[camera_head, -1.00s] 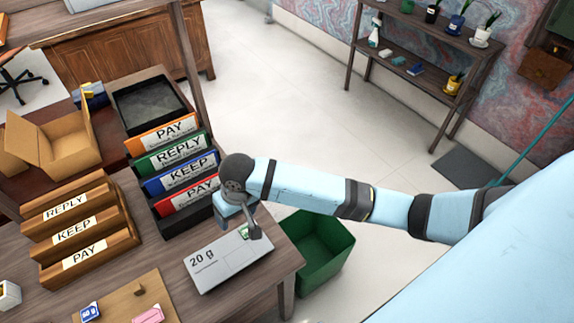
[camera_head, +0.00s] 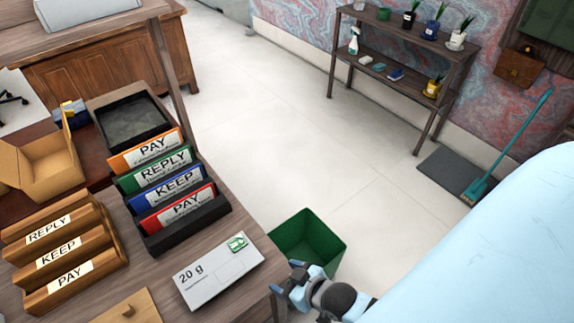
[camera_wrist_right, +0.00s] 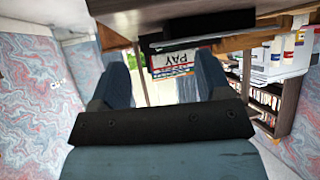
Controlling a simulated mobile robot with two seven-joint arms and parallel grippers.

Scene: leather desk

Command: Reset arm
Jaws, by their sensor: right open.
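My right gripper (camera_head: 284,290) is open and empty at the bottom of the head view, beside the desk's right edge and in front of the green bin. My right arm is folded close to my body. In the right wrist view, the two dark fingers of the gripper (camera_wrist_right: 163,82) stand apart with nothing between them. My left gripper does not show in the head view.
A grey 20 g envelope (camera_head: 219,270) lies on the desk near its right edge. The black sorter (camera_head: 187,222) and the wooden tray (camera_head: 117,262) stand left of it. A green bin (camera_head: 308,242) stands on the floor. Open floor lies beyond.

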